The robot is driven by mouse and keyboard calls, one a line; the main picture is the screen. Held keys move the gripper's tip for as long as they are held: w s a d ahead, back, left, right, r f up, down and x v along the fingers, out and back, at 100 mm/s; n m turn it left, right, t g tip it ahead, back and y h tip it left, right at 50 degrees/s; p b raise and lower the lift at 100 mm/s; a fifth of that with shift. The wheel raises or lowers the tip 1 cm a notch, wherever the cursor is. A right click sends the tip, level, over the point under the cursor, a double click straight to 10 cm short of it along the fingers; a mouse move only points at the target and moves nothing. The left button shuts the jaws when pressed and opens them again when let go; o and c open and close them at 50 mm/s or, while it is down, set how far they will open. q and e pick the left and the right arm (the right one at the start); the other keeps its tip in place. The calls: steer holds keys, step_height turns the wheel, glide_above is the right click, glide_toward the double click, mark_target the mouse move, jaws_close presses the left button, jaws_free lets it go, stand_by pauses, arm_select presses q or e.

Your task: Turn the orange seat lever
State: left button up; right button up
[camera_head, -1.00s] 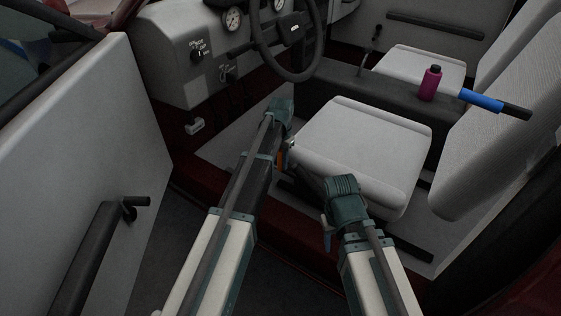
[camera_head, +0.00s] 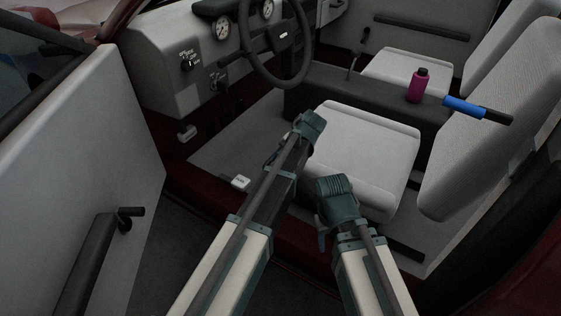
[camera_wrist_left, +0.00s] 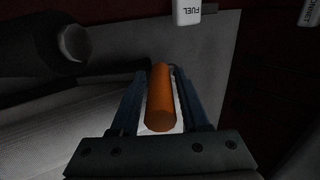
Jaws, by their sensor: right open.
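The orange seat lever (camera_wrist_left: 160,98) shows in the left wrist view as a short rod between my left gripper's two fingers (camera_wrist_left: 160,100). Narrow gaps show beside the rod, so the gripper looks open around it. In the head view my left gripper (camera_head: 308,128) is at the near left edge of the grey driver's seat cushion (camera_head: 365,150), and the lever is hidden there. My right gripper (camera_head: 323,225) is open and apart from the lever, in front of the cushion's near side. Its fingertips are mostly hidden.
The steering wheel (camera_head: 290,82) is beyond my left gripper. The open door (camera_head: 75,150) stands at left. A purple bottle (camera_head: 418,86) and a blue-sleeved handle (camera_head: 463,107) are behind the seat cushion. A white FUEL handle (camera_wrist_left: 188,12) shows in the left wrist view.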

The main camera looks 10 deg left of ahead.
arm_select(q)
steer(key=shift+o, duration=0.8)
steer(key=p+v, duration=1.2)
steer(key=v, duration=0.1)
steer(key=shift+d+r, duration=0.15)
steer(key=shift+r, duration=0.2)
